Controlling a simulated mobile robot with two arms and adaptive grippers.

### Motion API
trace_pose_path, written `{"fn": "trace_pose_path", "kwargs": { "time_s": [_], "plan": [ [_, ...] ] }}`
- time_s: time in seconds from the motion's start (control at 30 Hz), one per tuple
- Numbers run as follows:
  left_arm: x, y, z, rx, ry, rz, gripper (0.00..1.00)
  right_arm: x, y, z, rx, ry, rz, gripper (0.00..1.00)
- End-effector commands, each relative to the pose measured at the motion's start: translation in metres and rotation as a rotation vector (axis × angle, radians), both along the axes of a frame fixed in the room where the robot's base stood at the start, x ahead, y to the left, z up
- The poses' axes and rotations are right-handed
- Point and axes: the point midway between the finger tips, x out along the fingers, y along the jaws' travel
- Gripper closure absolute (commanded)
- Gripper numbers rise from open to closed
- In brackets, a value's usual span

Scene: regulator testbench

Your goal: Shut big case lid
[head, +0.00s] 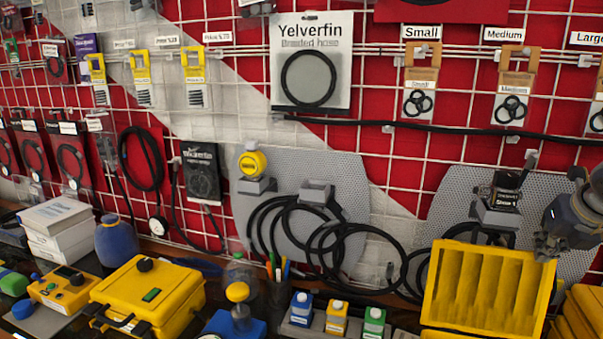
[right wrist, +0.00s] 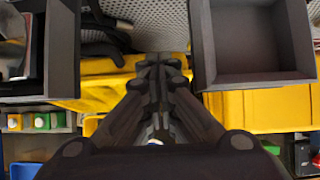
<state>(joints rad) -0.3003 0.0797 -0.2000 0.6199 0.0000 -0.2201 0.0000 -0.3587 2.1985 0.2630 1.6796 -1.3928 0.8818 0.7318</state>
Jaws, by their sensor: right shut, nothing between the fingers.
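The big yellow case's lid (head: 485,290) stands raised at the lower right of the head view, its ribbed inner face towards me. In the right wrist view the shut fingertips (right wrist: 160,65) are in front of yellow surfaces (right wrist: 255,108), probably the lid. My left gripper is not in view.
A shut yellow case (head: 150,295) stands at the left, with a blue item (head: 116,242) behind it. Small capped bottles (head: 336,318) stand left of the lid. Behind are grey perforated panels (head: 300,180) with black hoses and a red and white grid wall. More yellow containers (head: 580,315) sit at the far right.

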Motion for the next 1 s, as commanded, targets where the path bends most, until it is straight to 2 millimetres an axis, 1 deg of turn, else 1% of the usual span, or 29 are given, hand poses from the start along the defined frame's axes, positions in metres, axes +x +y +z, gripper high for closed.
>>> {"fn": "trace_pose_path", "kwargs": {
  "time_s": [0.47,1.0],
  "plan": [
    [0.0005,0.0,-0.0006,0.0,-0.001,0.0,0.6,0.0006,-0.0001,0.0004,0.0,-0.003,0.001,1.0],
    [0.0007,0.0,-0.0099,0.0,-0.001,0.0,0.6,-0.0018,0.0006,-0.0063,0.0,-0.001,0.0,1.0]
  ]
}}
